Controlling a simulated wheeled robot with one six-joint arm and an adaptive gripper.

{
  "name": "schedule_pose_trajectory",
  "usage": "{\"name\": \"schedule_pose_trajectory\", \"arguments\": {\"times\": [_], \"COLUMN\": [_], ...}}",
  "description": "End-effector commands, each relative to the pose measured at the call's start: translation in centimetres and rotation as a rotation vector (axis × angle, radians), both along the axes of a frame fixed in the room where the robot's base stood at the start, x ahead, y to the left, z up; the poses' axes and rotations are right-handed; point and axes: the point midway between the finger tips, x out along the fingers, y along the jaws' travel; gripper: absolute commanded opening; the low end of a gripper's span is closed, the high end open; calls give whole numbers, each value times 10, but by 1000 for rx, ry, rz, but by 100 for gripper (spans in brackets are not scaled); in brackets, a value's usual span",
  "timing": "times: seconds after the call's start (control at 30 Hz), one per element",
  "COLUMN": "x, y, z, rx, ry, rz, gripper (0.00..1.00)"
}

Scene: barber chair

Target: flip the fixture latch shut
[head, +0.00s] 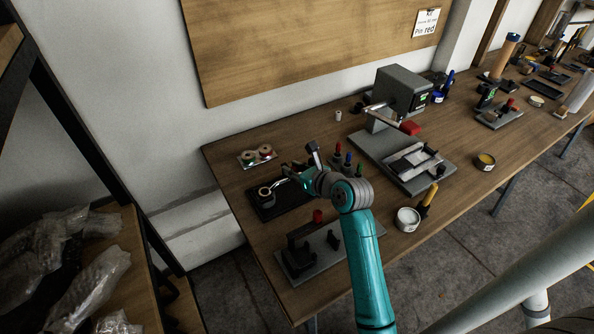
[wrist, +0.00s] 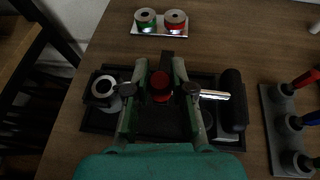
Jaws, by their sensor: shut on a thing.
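A dark fixture plate (head: 267,213) lies on the bench under my gripper; it also shows in the wrist view (wrist: 94,124). A grey ring-topped part (wrist: 104,88) stands at its left. A silver rod (wrist: 214,94) with a thick dark grip (wrist: 233,98) extends to the right; the grip (head: 313,148) rises beside my gripper in the head view. My gripper (wrist: 160,72) is over the plate, its fingers closed around a red-topped part (wrist: 160,88). The fingers hide part of the fixture, and I cannot tell which piece is the latch.
A small tray with green and red rolls (wrist: 160,28) lies behind the plate. A rack of coloured-top pieces (wrist: 281,125) stands to the right. A grey base with a dark block (head: 312,262) lies nearer the front edge. A grey press (head: 400,92) stands farther right.

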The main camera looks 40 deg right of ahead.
Motion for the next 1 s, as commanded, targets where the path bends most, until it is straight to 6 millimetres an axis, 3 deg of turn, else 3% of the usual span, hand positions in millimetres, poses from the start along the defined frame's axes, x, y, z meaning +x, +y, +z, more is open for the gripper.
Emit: {"name": "schedule_pose_trajectory", "arguments": {"times": [0.37, 0.4, 0.5, 0.83, 1.0], "x": [2, 2, 2, 0, -18], "y": [1, 1, 1, 1, 2], "z": [-2, -2, -1, 0, 7], "rx": [2, 2, 2, 0, 1], "ry": [3, 3, 2, 1, -1], "rz": [-4, -4, -4, -4, -7], "gripper": [0, 30, 50, 50, 50]}}
